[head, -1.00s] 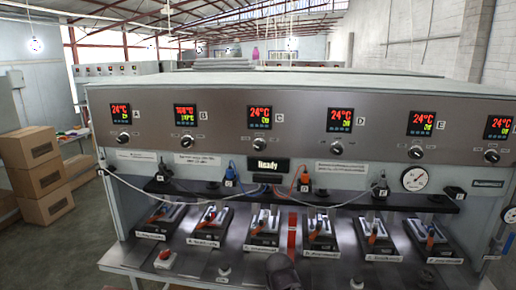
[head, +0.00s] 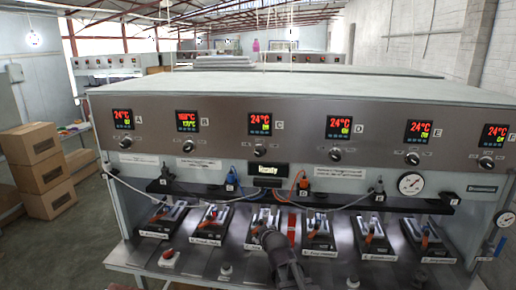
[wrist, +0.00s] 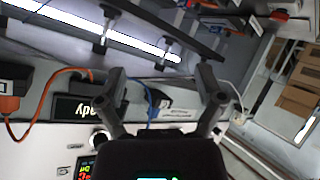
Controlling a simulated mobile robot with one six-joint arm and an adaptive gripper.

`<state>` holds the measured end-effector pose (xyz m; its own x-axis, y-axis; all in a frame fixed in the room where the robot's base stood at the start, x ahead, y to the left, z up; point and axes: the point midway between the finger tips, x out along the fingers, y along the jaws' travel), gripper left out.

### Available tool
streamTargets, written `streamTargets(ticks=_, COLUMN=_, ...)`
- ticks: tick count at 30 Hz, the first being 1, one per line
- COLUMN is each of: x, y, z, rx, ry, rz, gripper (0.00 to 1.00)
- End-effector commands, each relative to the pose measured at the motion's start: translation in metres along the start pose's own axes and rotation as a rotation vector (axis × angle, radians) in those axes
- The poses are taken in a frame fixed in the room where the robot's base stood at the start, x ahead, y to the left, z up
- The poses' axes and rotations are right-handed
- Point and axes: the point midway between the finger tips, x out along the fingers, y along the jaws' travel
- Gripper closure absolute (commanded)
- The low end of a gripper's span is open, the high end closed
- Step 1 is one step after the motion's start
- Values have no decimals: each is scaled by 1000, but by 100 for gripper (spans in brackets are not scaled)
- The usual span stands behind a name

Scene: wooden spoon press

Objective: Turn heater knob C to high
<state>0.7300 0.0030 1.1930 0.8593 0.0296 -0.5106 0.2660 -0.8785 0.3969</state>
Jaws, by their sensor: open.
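Heater knob C (head: 260,150) is a small round dial on the grey front panel, below display C (head: 260,124), which reads 24°C in red. The knob's pointer is too small to read. My gripper (head: 268,238) is in front of the press's lower middle, well below knob C and apart from it. In the wrist view the gripper (wrist: 160,82) has its two fingers spread with nothing held between them.
Other displays and knobs line the panel, such as knob B (head: 187,146) and knob D (head: 335,154). A dark shelf (head: 340,197) with plugs and cables juts out below. A Ready sign (head: 268,170) sits under knob C. Cardboard boxes (head: 40,180) stand at left.

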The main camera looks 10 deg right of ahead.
Motion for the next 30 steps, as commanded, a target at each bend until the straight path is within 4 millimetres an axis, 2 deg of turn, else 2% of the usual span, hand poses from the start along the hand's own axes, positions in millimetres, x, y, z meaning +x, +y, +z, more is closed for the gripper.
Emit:
streamTargets(ticks=1, x=-2, y=10, z=-19, rx=-29, ry=54, rz=32, gripper=13)
streamTargets(ticks=6, x=-11, y=40, z=-69, rx=-135, ry=238, rz=165, gripper=13)
streamTargets(ticks=12, x=-32, y=72, z=-121, rx=-250, ry=424, rz=345, gripper=13)
streamTargets(ticks=15, x=-43, y=84, z=-140, rx=-291, ry=491, rz=426, gripper=13)
streamTargets(ticks=21, x=-59, y=98, z=-160, rx=-341, ry=569, rz=532, gripper=13)
streamTargets(ticks=30, x=-62, y=100, z=-164, rx=-353, ry=586, rz=558, gripper=13)
